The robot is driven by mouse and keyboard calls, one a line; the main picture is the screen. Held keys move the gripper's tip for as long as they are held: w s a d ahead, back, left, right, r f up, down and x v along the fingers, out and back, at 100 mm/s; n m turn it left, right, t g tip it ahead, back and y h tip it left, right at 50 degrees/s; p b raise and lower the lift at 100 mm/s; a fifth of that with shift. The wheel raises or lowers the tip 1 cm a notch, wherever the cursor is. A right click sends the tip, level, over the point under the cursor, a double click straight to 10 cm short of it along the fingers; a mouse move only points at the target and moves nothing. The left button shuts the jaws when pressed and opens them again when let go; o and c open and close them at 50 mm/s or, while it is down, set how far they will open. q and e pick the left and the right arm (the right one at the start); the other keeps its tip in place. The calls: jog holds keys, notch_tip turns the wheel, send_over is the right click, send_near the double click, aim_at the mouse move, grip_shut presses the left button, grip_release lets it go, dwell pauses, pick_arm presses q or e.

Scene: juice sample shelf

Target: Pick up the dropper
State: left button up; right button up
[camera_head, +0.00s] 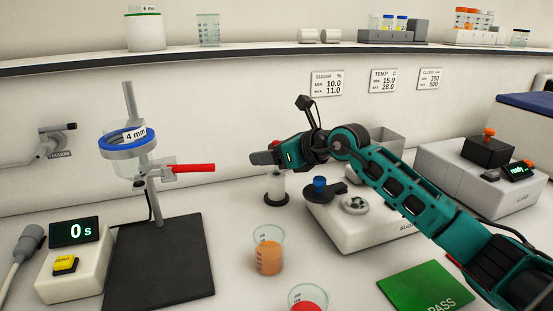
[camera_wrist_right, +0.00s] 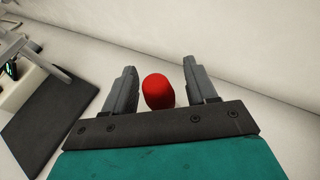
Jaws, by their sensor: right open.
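The dropper's red bulb (camera_wrist_right: 158,91) shows in the right wrist view, between the two fingers and apart from both. In the head view only a bit of red (camera_head: 276,143) shows above my right gripper (camera_head: 262,158), which hides most of the dropper. A small pale holder with a dark round base (camera_head: 276,197) stands on the bench just below that gripper. My right gripper, also in the wrist view (camera_wrist_right: 159,68), is open with its fingers on either side of the bulb. My left gripper is not in view.
A stand with a black base (camera_head: 160,270) and a red-handled valve (camera_head: 193,168) is at left. A beaker of orange juice (camera_head: 268,257) and a beaker with red contents (camera_head: 308,298) are in front. A sugar instrument (camera_head: 340,232) sits under my right arm. A shelf (camera_head: 260,50) runs above.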

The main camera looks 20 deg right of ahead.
jog(key=c, duration=0.7)
jog(key=shift+r, duration=0.1)
